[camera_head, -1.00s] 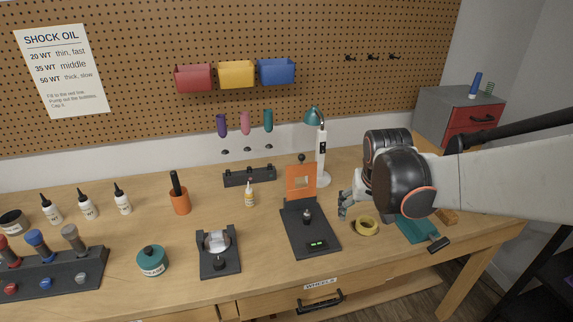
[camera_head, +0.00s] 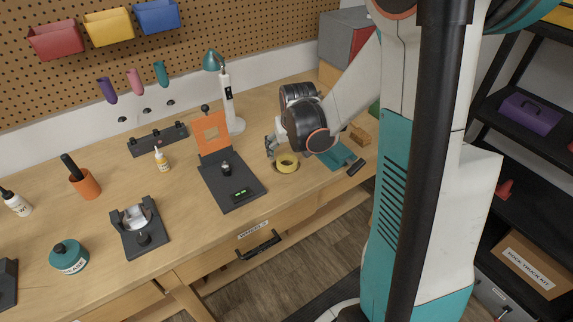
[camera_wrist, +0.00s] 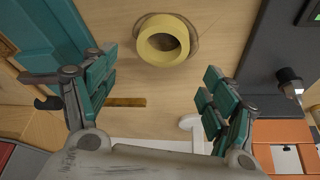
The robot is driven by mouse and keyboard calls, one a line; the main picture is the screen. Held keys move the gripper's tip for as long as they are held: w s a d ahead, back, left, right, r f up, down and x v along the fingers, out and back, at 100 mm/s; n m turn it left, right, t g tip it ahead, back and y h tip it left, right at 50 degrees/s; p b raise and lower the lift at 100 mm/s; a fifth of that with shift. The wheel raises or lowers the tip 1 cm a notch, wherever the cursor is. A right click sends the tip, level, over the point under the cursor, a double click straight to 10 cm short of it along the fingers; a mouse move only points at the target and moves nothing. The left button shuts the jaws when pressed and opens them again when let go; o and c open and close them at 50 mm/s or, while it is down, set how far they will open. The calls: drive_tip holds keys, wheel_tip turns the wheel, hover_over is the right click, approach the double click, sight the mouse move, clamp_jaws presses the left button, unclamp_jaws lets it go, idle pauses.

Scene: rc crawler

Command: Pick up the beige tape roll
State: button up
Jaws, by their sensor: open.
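The beige tape roll (camera_head: 287,162) is a pale yellow ring on the workbench, right of the black stand with the orange plate. In the wrist view the tape roll (camera_wrist: 163,41) lies near the top centre, its hole facing the camera. My gripper (camera_head: 271,148) is above the bench, just left of and behind the roll in the head view. In the wrist view my gripper (camera_wrist: 155,88) has its two teal-padded fingers wide apart, with nothing between them. The roll lies beyond the fingertips, apart from them.
The black stand with the orange plate (camera_head: 231,187) is left of the roll. A teal mat or tray (camera_head: 338,157) is to its right, with a wooden block (camera_head: 359,134) behind. A lamp (camera_head: 229,100) stands at the back. The bench's front edge is close to the roll.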

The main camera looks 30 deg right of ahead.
sight(286, 162)
drive_tip(key=x, duration=0.1)
drive_tip(key=b+x, duration=0.1)
drive_tip(key=x, duration=0.1)
drive_tip(key=b+x, duration=0.1)
drive_tip(key=x, duration=0.1)
drive_tip(key=shift+s+a+f, duration=0.1)
drive_tip(key=shift+s+f, duration=0.25)
drive_tip(key=shift+r, duration=0.1)
drive_tip(key=c, duration=1.1)
